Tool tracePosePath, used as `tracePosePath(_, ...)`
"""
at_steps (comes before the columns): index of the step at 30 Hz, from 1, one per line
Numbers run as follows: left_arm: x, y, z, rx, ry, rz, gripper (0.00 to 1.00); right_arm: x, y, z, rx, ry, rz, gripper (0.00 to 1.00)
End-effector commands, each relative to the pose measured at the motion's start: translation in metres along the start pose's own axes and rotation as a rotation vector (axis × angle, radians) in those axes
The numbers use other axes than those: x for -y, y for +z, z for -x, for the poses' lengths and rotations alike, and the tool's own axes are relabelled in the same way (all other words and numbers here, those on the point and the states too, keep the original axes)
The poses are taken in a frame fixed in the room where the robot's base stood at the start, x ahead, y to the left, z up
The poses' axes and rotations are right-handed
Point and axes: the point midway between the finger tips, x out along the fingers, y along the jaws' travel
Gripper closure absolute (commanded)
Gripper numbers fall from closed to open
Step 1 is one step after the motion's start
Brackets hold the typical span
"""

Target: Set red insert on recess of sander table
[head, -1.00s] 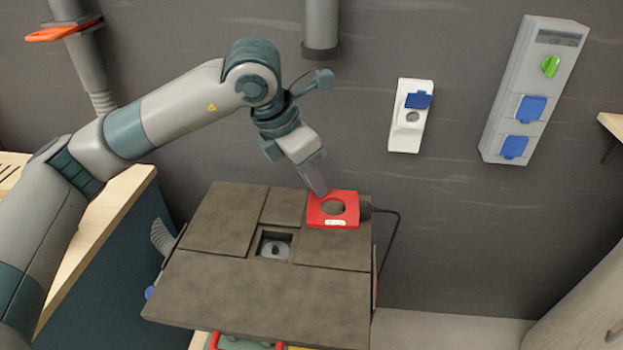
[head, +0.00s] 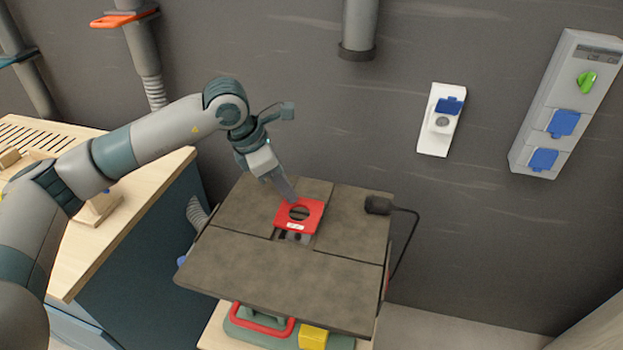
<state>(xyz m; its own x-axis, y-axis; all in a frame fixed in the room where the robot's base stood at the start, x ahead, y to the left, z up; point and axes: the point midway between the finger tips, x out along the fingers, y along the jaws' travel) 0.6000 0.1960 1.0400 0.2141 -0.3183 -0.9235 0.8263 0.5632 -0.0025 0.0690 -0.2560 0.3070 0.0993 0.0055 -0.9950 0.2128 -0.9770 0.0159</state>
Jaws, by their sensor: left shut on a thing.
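The red insert (head: 312,217) is a flat red square plate with a round hole and a small white label on its near edge. My left gripper (head: 289,194) is shut on its far left edge. The insert is over the recess (head: 291,237) of the sander table (head: 270,265) and covers most of it; the near part of the recess still shows. I cannot tell whether the insert touches the table top. My right gripper is not in view.
A black plug-like part (head: 378,205) with a cable is at the table's right edge. A wooden workbench (head: 150,205) stands at the left. A white socket box (head: 440,120) and a grey control panel (head: 558,105) are on the wall.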

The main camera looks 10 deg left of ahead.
Motion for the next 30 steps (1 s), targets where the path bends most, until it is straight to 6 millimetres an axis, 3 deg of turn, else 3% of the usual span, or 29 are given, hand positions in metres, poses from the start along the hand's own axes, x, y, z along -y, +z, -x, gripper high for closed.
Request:
tracePosePath(17, -0.004, -0.006, -0.003, -0.001, 0.001, -0.003, 1.0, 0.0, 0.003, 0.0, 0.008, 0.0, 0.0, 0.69)
tracePosePath(30, -0.004, -0.013, -0.018, 0.001, 0.001, -0.004, 1.0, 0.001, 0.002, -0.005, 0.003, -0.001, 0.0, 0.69)
